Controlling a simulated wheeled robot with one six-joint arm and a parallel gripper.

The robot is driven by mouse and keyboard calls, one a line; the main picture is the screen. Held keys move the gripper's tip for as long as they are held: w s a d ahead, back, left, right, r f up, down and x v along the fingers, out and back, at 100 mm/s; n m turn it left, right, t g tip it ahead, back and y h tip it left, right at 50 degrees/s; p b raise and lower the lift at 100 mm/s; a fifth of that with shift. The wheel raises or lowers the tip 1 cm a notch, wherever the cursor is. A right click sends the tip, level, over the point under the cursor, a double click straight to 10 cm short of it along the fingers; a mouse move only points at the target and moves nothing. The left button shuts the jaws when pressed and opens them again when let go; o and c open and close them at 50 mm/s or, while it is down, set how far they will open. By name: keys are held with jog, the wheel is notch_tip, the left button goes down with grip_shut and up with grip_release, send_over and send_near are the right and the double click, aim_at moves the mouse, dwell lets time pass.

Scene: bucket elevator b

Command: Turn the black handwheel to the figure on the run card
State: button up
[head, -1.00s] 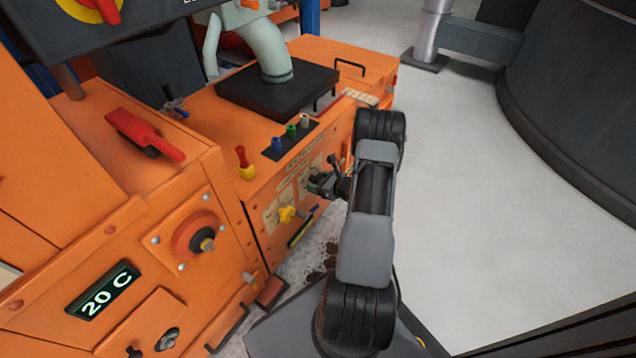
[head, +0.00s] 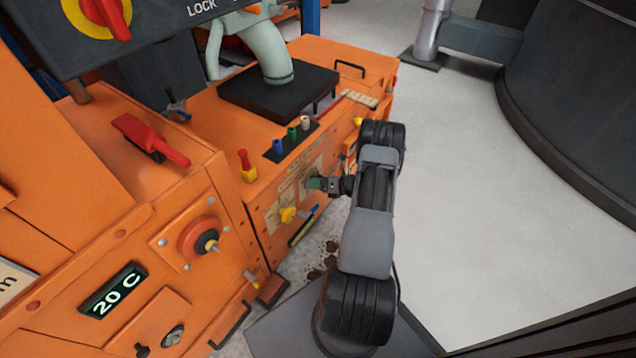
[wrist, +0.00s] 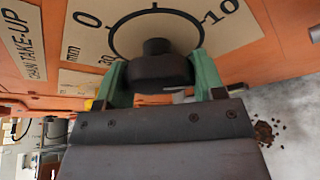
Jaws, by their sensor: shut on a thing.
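The black handwheel (wrist: 158,68) shows in the wrist view as a dark knob in front of a beige scale plate (wrist: 115,25). The plate has a black ring and the marks 0, 10 and mm; another mark at lower left is partly covered. A label beside it reads CHAIN TAKE-UP (wrist: 24,42). My gripper (wrist: 160,78) has its green fingers on either side of the handwheel and is shut on it. In the head view my gripper (head: 314,184) is at the orange machine's side panel, and the handwheel is hidden there. I see no pointer clearly.
Grey floor (head: 455,210) is clear to the right.

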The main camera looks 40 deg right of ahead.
jog(key=shift+m+y, duration=0.5)
jog(key=shift+m, duration=0.3)
jog(key=o, duration=0.9)
jog(key=p+v, duration=0.3)
jog(key=v, duration=1)
jog(key=shift+s+d, duration=0.25)
jog(key=shift+s, duration=0.05)
